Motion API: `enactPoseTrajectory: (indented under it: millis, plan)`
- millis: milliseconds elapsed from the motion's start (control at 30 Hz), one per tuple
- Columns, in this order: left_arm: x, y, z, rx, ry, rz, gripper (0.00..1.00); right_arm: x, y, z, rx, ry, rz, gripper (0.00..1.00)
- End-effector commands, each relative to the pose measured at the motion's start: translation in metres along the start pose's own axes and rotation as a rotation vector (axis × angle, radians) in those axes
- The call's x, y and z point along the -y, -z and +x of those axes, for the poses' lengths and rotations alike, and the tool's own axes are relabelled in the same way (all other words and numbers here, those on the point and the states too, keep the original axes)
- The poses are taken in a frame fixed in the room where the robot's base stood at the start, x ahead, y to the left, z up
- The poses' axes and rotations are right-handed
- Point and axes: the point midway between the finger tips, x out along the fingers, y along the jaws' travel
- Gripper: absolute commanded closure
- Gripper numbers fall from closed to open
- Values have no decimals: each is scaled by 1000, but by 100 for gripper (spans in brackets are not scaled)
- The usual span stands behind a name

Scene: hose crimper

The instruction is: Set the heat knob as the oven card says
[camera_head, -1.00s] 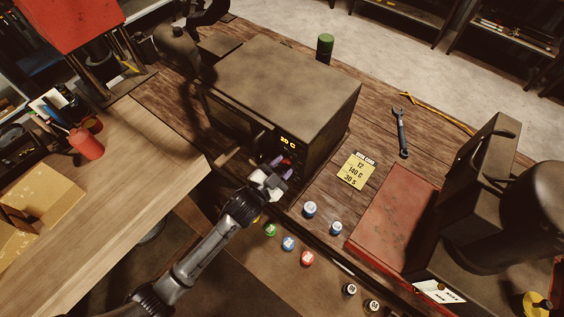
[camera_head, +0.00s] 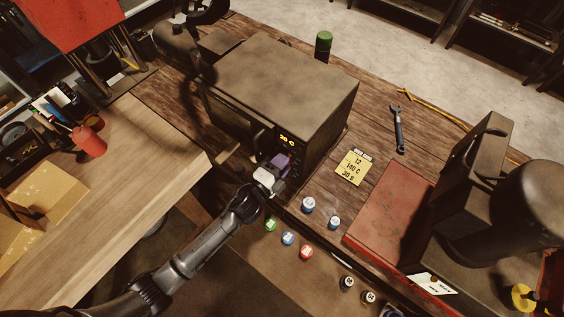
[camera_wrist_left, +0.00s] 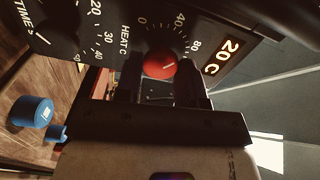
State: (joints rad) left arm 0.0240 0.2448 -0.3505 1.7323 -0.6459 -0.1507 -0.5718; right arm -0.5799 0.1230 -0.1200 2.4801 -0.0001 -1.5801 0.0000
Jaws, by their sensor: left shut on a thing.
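The brown oven (camera_head: 280,75) stands on the wooden bench, and its lit display (camera_head: 287,139) reads 20 C. The red heat knob (camera_wrist_left: 158,64) shows in the left wrist view under the HEAT C scale, with a pale pointer mark. My left gripper (camera_head: 279,163) is at the oven's front panel, shut on the heat knob, with one finger on each side of it in the wrist view (camera_wrist_left: 160,82). In the head view the gripper hides the knob. The yellow oven card (camera_head: 352,167) lies right of the oven; its middle line is a temperature, 140 or 180 C, too small to be sure.
A TIME dial (camera_wrist_left: 40,22) sits beside the heat scale. Blue-topped pieces (camera_head: 308,204) stand near the bench edge below the gripper. A wrench (camera_head: 398,128), a red plate (camera_head: 390,212) and a dark machine (camera_head: 470,190) are to the right.

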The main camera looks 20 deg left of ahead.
Motion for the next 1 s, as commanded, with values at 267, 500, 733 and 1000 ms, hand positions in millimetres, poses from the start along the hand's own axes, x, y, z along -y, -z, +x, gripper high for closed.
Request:
enactPoseTrajectory:
  millis: [267, 500, 733, 1000]
  plan:
    - [-1, 0, 0, 0, -1, 263, 88, 2, 1, -2, -1, 5, 6, 57]
    - [-1, 0, 0, -1, 0, 492, 88, 2, 1, -3, -1, 6, 7, 57]
    - [-2, -1, 0, 0, -1, 709, 88, 2, 2, -4, -1, 4, 5, 57]
    - [-3, -2, 0, -1, -1, 967, 88, -1, 2, -8, 0, -2, -2, 57]
